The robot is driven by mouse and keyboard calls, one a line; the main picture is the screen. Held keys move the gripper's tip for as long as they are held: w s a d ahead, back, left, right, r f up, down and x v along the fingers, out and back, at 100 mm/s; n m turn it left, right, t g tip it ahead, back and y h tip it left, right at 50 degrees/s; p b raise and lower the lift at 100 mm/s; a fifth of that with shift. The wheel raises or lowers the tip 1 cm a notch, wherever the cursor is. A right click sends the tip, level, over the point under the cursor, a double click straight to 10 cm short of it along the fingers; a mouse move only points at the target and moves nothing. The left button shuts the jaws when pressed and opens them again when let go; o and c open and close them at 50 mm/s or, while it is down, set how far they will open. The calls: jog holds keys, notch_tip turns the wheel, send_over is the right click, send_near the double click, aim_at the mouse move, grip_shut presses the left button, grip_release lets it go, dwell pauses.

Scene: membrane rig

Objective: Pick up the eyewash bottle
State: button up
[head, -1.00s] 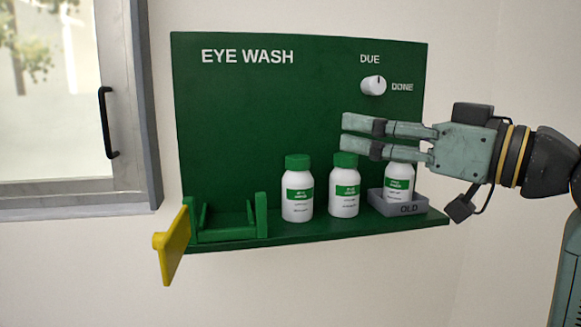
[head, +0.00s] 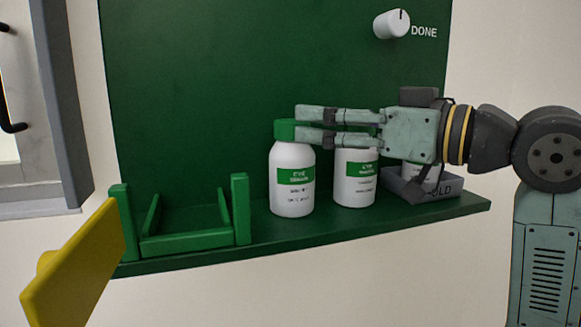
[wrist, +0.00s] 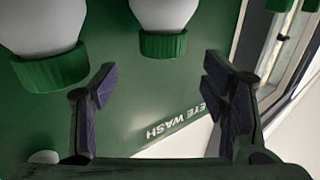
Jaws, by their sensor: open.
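The left one (head: 292,178) is clear of the holder, and the middle one (head: 355,182) is partly covered by my gripper.
An empty green holder (head: 185,240) sits at the shelf's left end, with a yellow flap (head: 75,265) sticking out in front. A white knob (head: 391,24) beside DONE is on the green backboard (head: 190,90). A window frame is at the left.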

aim_at(292, 120)
jog(key=x, duration=0.2)
jog(key=p+x, duration=0.1)
jog(key=x, duration=0.3)
jog(key=shift+a+f, duration=0.3)
jog(key=shift+a, duration=0.05)
grip_shut()
dwell(0.6)
